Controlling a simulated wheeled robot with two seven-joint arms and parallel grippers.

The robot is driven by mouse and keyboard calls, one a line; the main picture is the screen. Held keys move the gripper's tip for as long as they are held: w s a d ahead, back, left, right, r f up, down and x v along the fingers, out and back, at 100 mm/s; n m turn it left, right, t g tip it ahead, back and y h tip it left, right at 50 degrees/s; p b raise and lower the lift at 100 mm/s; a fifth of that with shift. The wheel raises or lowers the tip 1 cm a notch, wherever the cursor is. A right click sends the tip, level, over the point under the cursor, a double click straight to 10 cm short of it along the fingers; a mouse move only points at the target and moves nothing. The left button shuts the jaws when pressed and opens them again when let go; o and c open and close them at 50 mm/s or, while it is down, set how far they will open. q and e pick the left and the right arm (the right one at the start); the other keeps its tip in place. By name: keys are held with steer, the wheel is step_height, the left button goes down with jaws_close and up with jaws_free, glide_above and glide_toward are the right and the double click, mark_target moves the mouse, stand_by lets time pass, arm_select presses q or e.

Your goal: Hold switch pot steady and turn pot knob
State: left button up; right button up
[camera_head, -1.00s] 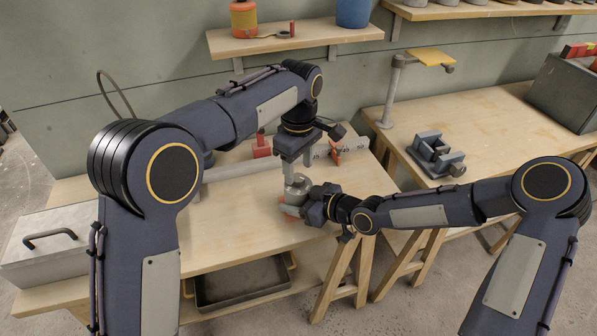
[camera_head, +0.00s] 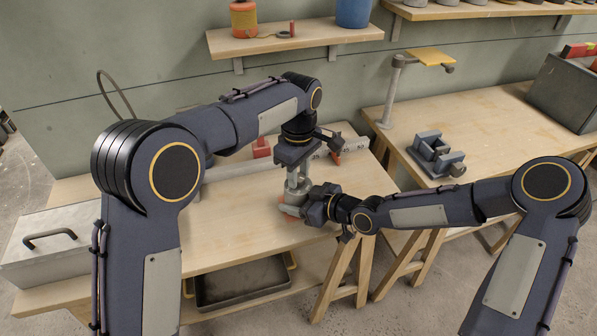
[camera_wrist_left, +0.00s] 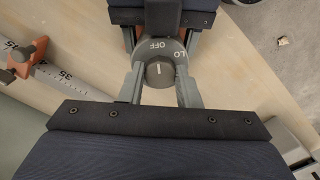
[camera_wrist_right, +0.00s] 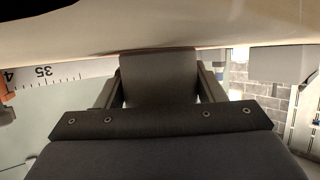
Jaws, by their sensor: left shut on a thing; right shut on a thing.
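The switch pot (camera_head: 290,197) is a grey round body standing upright near the front right of the workbench. Its dial face (camera_wrist_left: 172,47), marked OFF and LO, shows in the left wrist view. The pot knob (camera_wrist_left: 159,74) sits in the middle, with its pale line towards OFF. My left gripper (camera_head: 297,184) comes from above, shut on the knob, one finger at each side. My right gripper (camera_head: 304,205) comes from the right, shut on the pot's body, which also shows in the right wrist view (camera_wrist_right: 158,77). The fingers partly hide the body.
The workbench (camera_head: 225,235) has free room left of the pot. A grey vise (camera_head: 437,156) stands on the right bench. A metal box (camera_head: 45,245) is at the left.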

arm_select(q)
steer(key=m, duration=1.4)
steer(key=shift+a+m, duration=0.1)
steer(key=shift+m, duration=0.2)
steer(key=m, duration=0.4)
steer(key=shift+m, duration=0.3)
steer(key=m, duration=0.4)
steer(key=shift+m, duration=0.3)
steer(key=o, duration=1)
